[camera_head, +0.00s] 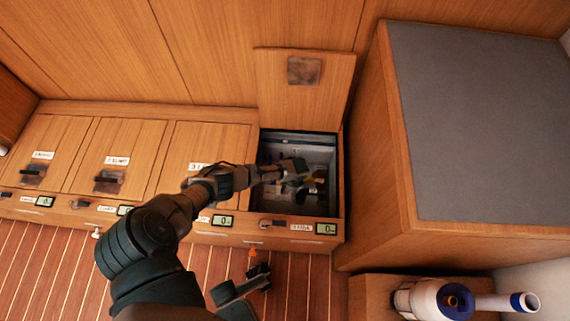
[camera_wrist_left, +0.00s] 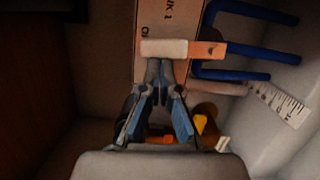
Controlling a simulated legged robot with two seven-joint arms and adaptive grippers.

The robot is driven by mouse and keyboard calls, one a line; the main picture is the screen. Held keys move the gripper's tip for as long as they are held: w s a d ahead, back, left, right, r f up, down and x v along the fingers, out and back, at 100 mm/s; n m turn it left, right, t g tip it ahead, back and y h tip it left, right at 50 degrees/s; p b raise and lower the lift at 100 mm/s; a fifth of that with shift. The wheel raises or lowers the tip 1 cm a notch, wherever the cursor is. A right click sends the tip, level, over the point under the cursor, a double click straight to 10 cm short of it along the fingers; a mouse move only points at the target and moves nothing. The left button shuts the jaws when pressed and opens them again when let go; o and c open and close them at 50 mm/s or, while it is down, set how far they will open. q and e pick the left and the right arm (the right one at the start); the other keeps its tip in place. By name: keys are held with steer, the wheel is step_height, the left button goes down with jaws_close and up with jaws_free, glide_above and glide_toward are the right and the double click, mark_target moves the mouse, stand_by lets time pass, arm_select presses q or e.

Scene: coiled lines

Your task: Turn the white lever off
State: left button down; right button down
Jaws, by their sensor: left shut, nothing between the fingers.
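My left gripper (camera_head: 302,182) reaches down into an open compartment (camera_head: 338,175) in the head view. In the left wrist view its fingers (camera_wrist_left: 158,88) are shut with nothing between them. A short white bar (camera_wrist_left: 178,48), which looks like the white lever, lies crosswise just beyond the fingertips, with an orange-brown piece (camera_wrist_left: 208,50) at its right end. I cannot tell whether the fingertips touch it. In the head view, the lever cannot be made out behind my arm and gripper. A dark part that looks like my right gripper (camera_head: 258,272) shows at the bottom; its fingers are unclear.
The raised wooden lid (camera_head: 302,95) stands behind the compartment. Blue pipes (camera_wrist_left: 245,75) and a ruler-like strip (camera_wrist_left: 280,103) are right of the fingers. Closed hatches (camera_head: 125,148) lie left; a grey-topped cabinet (camera_head: 480,120) stands right. A white-and-blue device (camera_head: 440,298) is at bottom right.

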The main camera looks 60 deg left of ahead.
arm_select(q)
steer(key=shift+a+f, duration=0.1)
steer(key=shift+f, duration=0.15)
